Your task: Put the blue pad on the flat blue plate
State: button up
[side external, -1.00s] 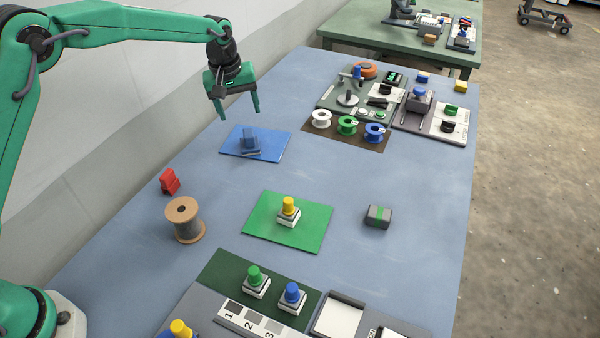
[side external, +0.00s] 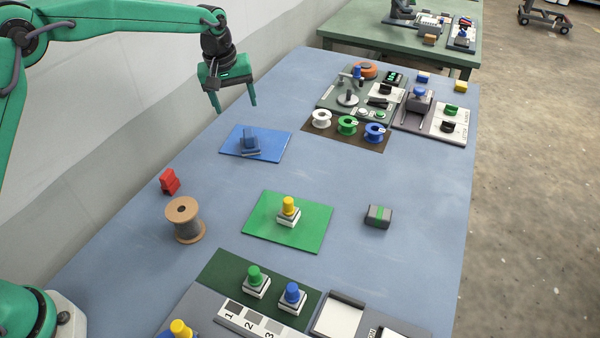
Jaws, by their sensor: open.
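The flat blue plate (side external: 275,146) lies on the table left of its far middle. The blue pad (side external: 249,136), a small blue block with a grey strip along its lower edge, rests on that plate, near its middle. It looks slightly tilted. My gripper (side external: 235,108) is above and behind the plate, up and to the left of the pad in the picture. Its two fingers are spread, with nothing between them, clear of the pad and plate.
A green plate (side external: 262,228) bears a yellow-topped stamp (side external: 289,211). A wire spool (side external: 185,220), a red block (side external: 170,181) and a grey-green block (side external: 378,217) stand around it. Coloured reels (side external: 347,126) and a device panel are at the far right. Bare table lies between the plates.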

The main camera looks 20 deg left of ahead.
jog(key=s+a+r+m+t, duration=0.1)
jog(key=s+a+r+m, duration=0.1)
jog(key=s+r, duration=0.6)
jog(key=s+a+r+m+t, duration=0.1)
jog(key=s+a+r+m, duration=0.3)
jog(key=s, duration=0.6)
jog(key=s+f+m+t, duration=0.1)
jog(key=s, duration=1.7)
jog(key=shift+s+a+f, duration=0.3)
jog(key=shift+a+f, duration=0.05)
jog(key=shift+a, duration=0.1)
